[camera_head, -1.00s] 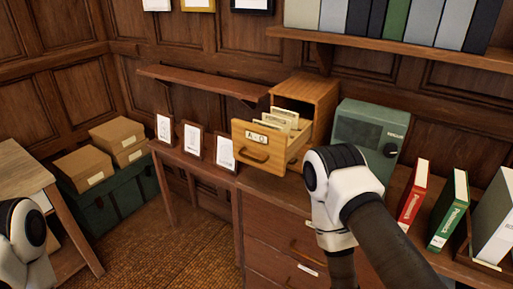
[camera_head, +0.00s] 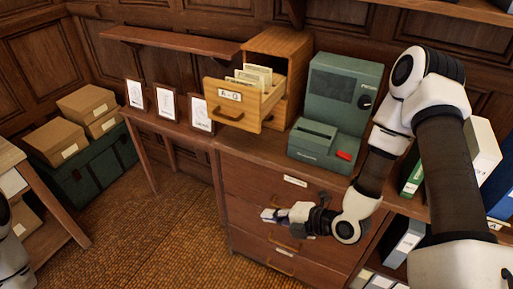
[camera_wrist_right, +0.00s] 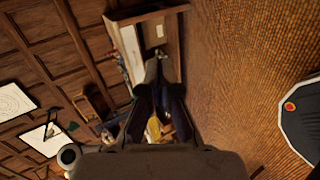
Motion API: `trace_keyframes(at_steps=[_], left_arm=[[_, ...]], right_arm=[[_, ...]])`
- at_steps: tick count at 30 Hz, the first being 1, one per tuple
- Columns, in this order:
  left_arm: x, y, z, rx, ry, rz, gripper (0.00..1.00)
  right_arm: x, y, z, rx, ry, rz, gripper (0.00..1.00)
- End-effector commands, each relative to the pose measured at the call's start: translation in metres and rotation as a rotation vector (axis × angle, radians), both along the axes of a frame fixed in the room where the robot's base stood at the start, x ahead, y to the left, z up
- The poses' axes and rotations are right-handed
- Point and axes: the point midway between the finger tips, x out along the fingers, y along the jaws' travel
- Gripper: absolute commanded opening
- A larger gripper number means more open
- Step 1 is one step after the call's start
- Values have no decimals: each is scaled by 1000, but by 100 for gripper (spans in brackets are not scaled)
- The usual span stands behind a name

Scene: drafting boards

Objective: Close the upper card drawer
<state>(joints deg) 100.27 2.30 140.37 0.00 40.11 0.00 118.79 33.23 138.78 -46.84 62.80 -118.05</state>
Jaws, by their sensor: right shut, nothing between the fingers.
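The wooden card drawer (camera_head: 229,107) is pulled out of its light wood cabinet (camera_head: 293,48) on top of the dresser. Its front has a white label and a handle, and cards (camera_head: 253,76) stand inside it. My right gripper (camera_head: 266,215) is shut and empty. It is lower than the card drawer, in front of the dresser's drawers, and points left. Its dark fingers also show in the right wrist view (camera_wrist_right: 158,80). Of my left arm only a part shows at the left edge; its gripper is out of view.
A green-grey machine (camera_head: 335,115) stands just right of the cabinet. Small framed pictures (camera_head: 166,102) stand to its left, beneath a wall shelf (camera_head: 170,41). Binders (camera_head: 413,176) are at the right, partly behind my right arm. Boxes (camera_head: 86,104) sit on a green chest at the left.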

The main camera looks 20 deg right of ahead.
Motion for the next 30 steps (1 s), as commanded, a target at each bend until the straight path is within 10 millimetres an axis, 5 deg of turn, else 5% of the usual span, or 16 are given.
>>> trace_keyframes(at_steps=[1,3,6,9,17,30], left_arm=[[0,0,0,0,0,0,22],[0,0,1,0,0,0,22],[0,0,1,0,0,0,22],[0,0,1,0,0,0,22],[0,0,-3,0,0,0,22],[0,0,12,0,0,0,22]], right_arm=[[18,-14,39,23,-147,-20,0],[34,-33,84,84,-289,-66,0],[47,-58,129,156,-404,-150,0],[53,-68,154,186,-460,-184,0],[70,-59,154,177,-461,-176,0],[142,-26,157,178,-461,-174,0]])
